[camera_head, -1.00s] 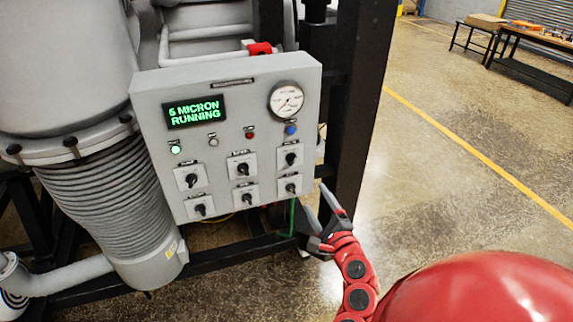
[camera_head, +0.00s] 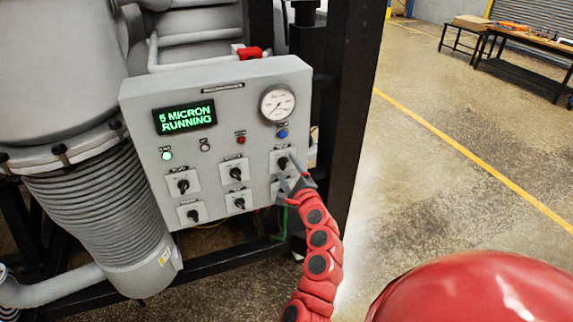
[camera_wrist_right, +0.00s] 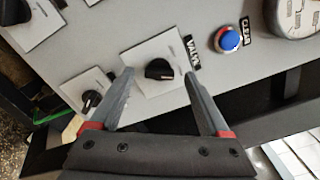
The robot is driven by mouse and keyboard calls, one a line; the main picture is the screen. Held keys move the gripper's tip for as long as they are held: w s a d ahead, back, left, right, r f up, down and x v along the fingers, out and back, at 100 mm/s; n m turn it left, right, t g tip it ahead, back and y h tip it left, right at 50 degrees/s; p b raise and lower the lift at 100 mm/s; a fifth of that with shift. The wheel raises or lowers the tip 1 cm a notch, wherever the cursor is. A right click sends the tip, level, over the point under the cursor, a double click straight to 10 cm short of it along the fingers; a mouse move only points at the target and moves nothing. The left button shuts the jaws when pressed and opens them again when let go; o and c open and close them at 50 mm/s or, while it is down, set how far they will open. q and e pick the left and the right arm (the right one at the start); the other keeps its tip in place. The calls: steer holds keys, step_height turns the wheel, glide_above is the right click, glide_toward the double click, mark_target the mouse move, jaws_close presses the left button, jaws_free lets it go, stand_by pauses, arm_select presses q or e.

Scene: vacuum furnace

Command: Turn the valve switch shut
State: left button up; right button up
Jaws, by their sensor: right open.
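The valve switch is a black knob (camera_head: 283,162) on a white square plate, at the right end of the upper switch row on the grey control panel (camera_head: 222,110). In the right wrist view its black knob (camera_wrist_right: 159,69) sits beside a label reading "VALVE". My right gripper (camera_head: 291,172) is open in front of the lower part of that plate. In the wrist view the fingers of my right gripper (camera_wrist_right: 158,76) lie on either side of the knob, with visible space between; I cannot tell any contact. My left gripper is not in view.
The panel's display (camera_head: 185,117) reads "5 MICRON RUNNING". Several other black knobs are close by, one just below the valve switch. A blue button (camera_wrist_right: 228,39) and a gauge (camera_head: 277,104) are near. A black post (camera_head: 350,110) stands right of the panel.

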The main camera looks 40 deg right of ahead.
steer(key=shift+w+d, duration=0.2)
steer(key=shift+w, duration=0.5)
jaws_close()
